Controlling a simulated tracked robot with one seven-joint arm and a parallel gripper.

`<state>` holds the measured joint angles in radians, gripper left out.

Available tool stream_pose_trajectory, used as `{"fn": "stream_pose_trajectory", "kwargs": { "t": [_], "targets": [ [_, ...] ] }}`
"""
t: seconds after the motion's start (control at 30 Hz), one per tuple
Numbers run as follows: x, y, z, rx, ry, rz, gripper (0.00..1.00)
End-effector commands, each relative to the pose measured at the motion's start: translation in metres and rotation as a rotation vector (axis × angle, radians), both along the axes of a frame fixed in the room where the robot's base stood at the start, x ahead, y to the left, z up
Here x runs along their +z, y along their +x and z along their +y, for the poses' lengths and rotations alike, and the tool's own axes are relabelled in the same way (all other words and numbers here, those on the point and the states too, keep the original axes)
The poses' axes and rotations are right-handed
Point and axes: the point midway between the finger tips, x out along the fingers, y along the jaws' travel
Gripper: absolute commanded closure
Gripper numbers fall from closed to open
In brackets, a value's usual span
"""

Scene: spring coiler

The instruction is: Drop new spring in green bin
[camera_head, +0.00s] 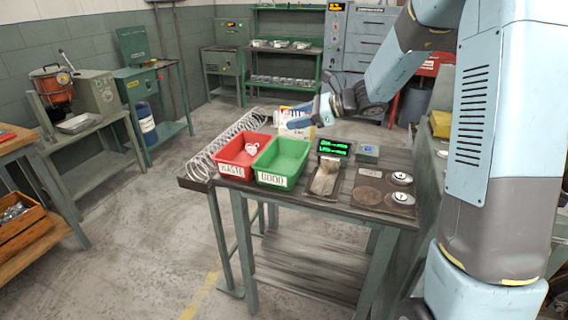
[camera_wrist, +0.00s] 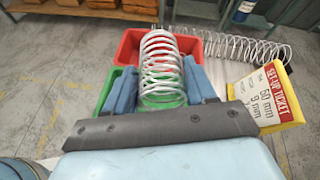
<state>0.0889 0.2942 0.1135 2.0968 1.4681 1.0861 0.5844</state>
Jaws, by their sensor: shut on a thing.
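My gripper (camera_head: 298,122) is over the back part of the bench in the head view. In the wrist view its blue fingers (camera_wrist: 160,88) are shut on a silver coil spring (camera_wrist: 160,52), one finger on each side. The spring sticks out beyond the fingertips and overlaps both bins in that view. The green bin (camera_head: 285,156) stands on the bench, in front of and below my gripper, with a white label on its front. In the wrist view green parts of it (camera_wrist: 107,88) show beside the left finger and through the coils. The spring is not clear in the head view.
A red bin (camera_head: 235,152) touches the green bin's left side and holds a small white piece. A yellow-framed set-up ticket (camera_wrist: 272,95) stands close to the right finger. A scale display (camera_head: 333,148) and round weights (camera_head: 402,178) are right.

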Motion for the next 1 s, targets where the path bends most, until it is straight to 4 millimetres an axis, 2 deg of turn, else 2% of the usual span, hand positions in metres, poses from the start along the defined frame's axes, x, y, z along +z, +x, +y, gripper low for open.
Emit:
{"fn": "stream_pose_trajectory", "kwargs": {
  "t": [0.4, 0.6, 0.9, 0.93, 1.0],
  "targets": [
    [-0.042, 0.0, 0.001, 0.001, 0.0, 0.003, 0.75],
    [-0.052, -0.001, 0.003, 0.004, 0.0, 0.001, 0.75],
    [-0.053, -0.001, 0.004, 0.005, 0.0, 0.001, 0.75],
    [-0.053, -0.001, 0.004, 0.005, 0.0, 0.001, 0.44],
    [-0.053, -0.001, 0.004, 0.005, 0.0, 0.001, 0.37]
  ]
}}
